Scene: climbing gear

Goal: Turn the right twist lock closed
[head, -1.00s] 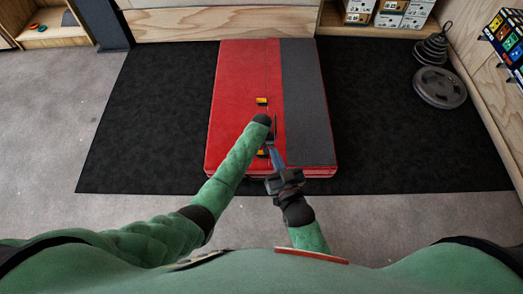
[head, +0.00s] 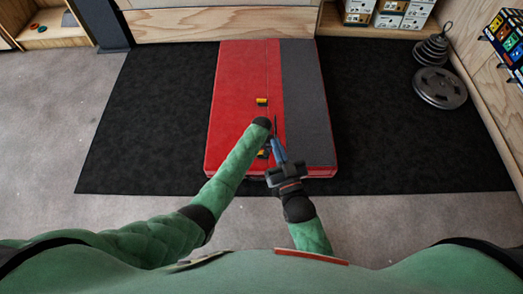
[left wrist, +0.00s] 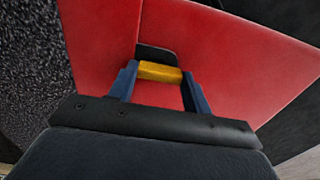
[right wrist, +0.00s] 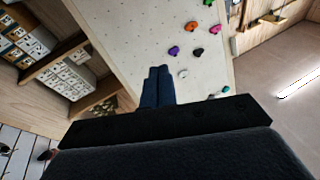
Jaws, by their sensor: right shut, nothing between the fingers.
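Two yellow twist locks sit along the seam of the red pad (head: 235,95), a far one (head: 262,101) and a near one (head: 262,154). The frames do not tell me which is called the right one. In the left wrist view, a yellow lock handle (left wrist: 160,71) on a black plate lies between the blue fingers of my left gripper (left wrist: 160,76). The fingers meet both its ends with no clear gap. In the head view my left arm hides those fingers. My right gripper (head: 276,142) is shut and empty near the near lock, pointing forward. Its closed fingers (right wrist: 157,85) show in the right wrist view.
The pad lies on a black mat (head: 150,120), with a grey strip (head: 306,100) along its right side. Weight plates (head: 440,88) lie at the right. Boxes (head: 388,12) stand at the back. A climbing wall (right wrist: 150,35) with coloured holds shows in the right wrist view.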

